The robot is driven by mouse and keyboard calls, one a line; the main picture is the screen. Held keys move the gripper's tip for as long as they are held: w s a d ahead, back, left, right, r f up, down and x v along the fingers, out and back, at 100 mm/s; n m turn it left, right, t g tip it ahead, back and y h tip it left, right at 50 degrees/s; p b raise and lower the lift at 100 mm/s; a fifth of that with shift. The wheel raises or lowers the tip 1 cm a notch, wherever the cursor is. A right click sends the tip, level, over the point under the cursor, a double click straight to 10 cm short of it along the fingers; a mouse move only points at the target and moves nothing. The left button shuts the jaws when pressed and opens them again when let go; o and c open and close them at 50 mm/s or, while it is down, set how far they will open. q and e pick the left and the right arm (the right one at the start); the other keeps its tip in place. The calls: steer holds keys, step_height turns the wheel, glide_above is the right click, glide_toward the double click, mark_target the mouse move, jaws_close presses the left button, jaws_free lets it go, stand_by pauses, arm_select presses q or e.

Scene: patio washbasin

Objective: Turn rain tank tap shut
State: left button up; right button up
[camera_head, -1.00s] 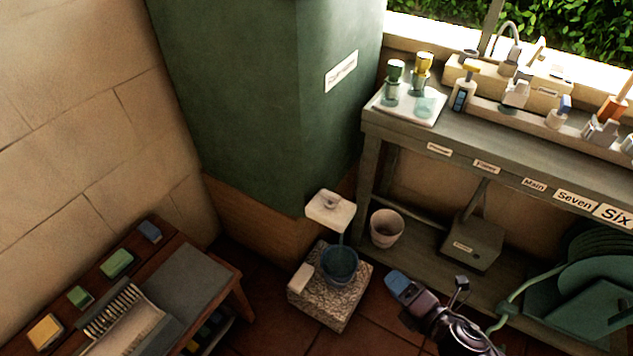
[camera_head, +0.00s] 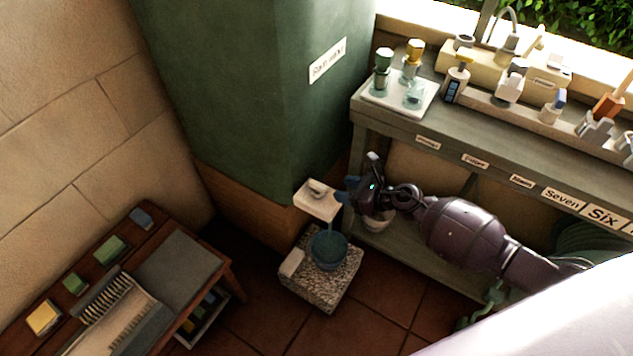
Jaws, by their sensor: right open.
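The green rain tank (camera_head: 240,95) stands at the back with a white label on its side. Its tap (camera_head: 318,198) is a pale block with a small handle on top, low at the tank's front corner. A thin stream seems to run from it into a blue-grey bucket (camera_head: 329,250). My right gripper (camera_head: 350,190) is open just right of the tap, close to it; I cannot tell whether it touches. Its arm comes in from the lower right. My left gripper is not in view.
The bucket stands on a speckled stone block (camera_head: 320,287). A wooden bench (camera_head: 195,262) with brushes stands at left.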

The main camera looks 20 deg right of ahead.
mark_target(319, 184)
steer(key=b+x, duration=0.1)
steer(key=x, duration=0.7)
steer(key=shift+f+b, duration=0.15)
steer(key=shift+b, duration=0.15)
steer(key=shift+w+a+f, duration=0.1)
steer(key=shift+w+a, duration=0.25)
steer(key=shift+w, duration=0.1)
steer(key=shift+c, duration=0.2)
jaws_close()
